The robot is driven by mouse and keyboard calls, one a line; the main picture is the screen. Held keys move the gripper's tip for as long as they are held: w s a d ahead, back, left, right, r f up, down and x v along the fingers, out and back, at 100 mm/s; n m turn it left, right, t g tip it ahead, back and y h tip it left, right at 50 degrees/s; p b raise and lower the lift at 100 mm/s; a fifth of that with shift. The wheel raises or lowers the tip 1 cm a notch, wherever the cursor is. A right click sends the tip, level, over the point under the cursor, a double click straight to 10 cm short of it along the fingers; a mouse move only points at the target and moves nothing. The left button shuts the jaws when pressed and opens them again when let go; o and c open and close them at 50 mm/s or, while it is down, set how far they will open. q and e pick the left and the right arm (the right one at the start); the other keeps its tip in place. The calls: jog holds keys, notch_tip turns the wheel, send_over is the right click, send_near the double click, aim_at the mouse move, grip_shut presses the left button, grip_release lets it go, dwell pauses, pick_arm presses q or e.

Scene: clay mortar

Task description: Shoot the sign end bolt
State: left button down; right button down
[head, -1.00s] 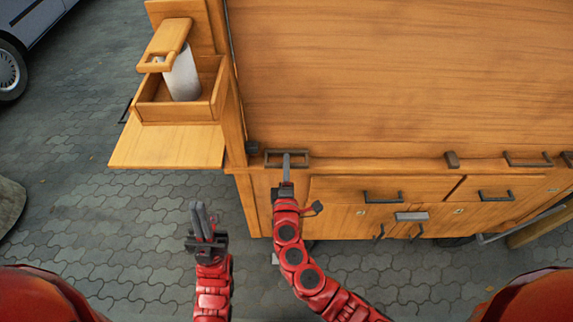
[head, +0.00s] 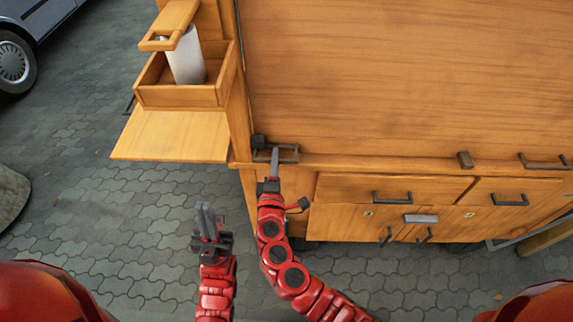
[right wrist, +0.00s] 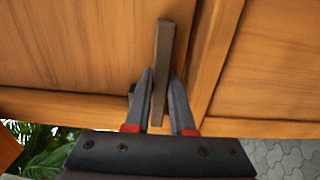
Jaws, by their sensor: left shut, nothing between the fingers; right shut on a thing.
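The bolt (head: 290,148), a dark metal bar piece, sits on the wooden ledge at the left end of the cart's large panel, beside a small black knob (head: 258,141). My right gripper (head: 275,153) reaches up to it and is shut on it. In the right wrist view the fingers (right wrist: 160,97) close on both sides of a grey-brown bar (right wrist: 163,50), part of the bolt. The knob is hidden or unclear there. My left gripper (head: 204,213) is shut and empty, above the paving left of the right arm, touching nothing.
The wooden cart (head: 400,80) fills the upper right. Its front has drawers with dark handles (head: 392,197). A side shelf (head: 170,135) and a box (head: 185,97) holding a white roll (head: 187,62) stick out left. The paving (head: 110,220) around my left gripper is clear.

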jog(key=shift+a, duration=0.1)
jog(key=c, duration=0.8)
grip_release()
jog(key=shift+a, duration=0.15)
jog(key=shift+o, duration=0.2)
jog(key=shift+s, duration=0.1)
jog(key=s+b, duration=0.4)
jog(key=s, duration=1.3)
jog(key=shift+s, duration=0.15)
